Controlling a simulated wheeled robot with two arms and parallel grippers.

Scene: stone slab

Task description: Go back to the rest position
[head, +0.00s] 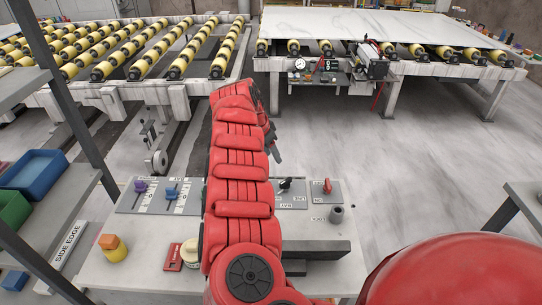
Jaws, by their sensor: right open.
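One red segmented arm of mine rises from the bottom middle of the head view, over a control desk (130,262). Its far end bends over near the roller tables. My right gripper (273,148) hangs small and dark at the right side of that arm, partly hidden by it. It is open, and I see nothing held in it. It appears above the far edge of the desk, apart from the switches. My left gripper is not in view.
Shelves with a blue bin (38,172) stand left. A slab (380,28) lies on rollers behind.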

